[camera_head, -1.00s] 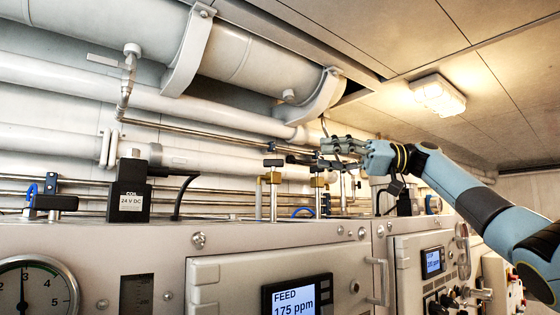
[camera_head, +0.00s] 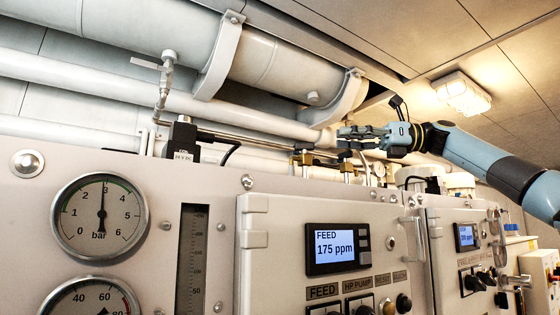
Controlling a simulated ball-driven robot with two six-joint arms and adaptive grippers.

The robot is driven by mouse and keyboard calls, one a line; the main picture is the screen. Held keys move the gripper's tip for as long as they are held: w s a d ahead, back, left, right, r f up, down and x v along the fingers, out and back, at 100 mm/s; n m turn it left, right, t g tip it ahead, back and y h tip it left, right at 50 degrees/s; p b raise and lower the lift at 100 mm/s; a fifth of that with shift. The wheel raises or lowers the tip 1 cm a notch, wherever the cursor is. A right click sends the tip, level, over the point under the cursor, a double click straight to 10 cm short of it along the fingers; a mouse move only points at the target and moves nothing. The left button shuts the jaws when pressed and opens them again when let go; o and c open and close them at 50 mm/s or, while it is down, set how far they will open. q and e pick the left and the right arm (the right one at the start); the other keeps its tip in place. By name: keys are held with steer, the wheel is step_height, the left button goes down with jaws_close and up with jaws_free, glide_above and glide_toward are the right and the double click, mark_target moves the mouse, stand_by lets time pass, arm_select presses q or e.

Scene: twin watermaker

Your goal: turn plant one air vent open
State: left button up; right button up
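Two small brass valves with dark handles stand on thin stems above the panel top, one on the left (camera_head: 303,155) and one on the right (camera_head: 346,160). I cannot tell from any label which valve is the plant one air vent. My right gripper (camera_head: 345,137) reaches in from the right, its fingers pointing left, close to the top of the right brass valve. I cannot tell whether it touches the valve, and its finger gap is too small to read. My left gripper is not in view.
A panel with a pressure gauge (camera_head: 101,216) and a FEED display (camera_head: 337,248) fills the front. A black 24 V DC coil (camera_head: 184,139) stands left of the valves. Large white pipes (camera_head: 265,62) run above. A lever valve (camera_head: 164,80) hangs from them.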

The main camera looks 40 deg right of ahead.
mark_target(304, 143)
steer(key=shift+h, duration=0.4)
steer(key=p+x, duration=0.1)
steer(key=x, duration=0.2)
steer(key=p+x, duration=0.2)
steer(key=x, duration=0.1)
steer(key=f+p+x, duration=0.1)
steer(key=p+x, duration=0.1)
steer(key=x, duration=0.1)
steer(key=shift+d+f, duration=0.1)
steer(key=shift+w+a+f+p, duration=0.15)
steer(key=shift+w+a+p, duration=0.15)
steer(key=shift+w+a, duration=0.2)
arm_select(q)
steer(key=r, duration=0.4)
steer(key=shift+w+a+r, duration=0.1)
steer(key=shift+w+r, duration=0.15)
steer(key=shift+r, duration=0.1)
arm_select(e)
steer(key=shift+d, duration=0.1)
jaws_close()
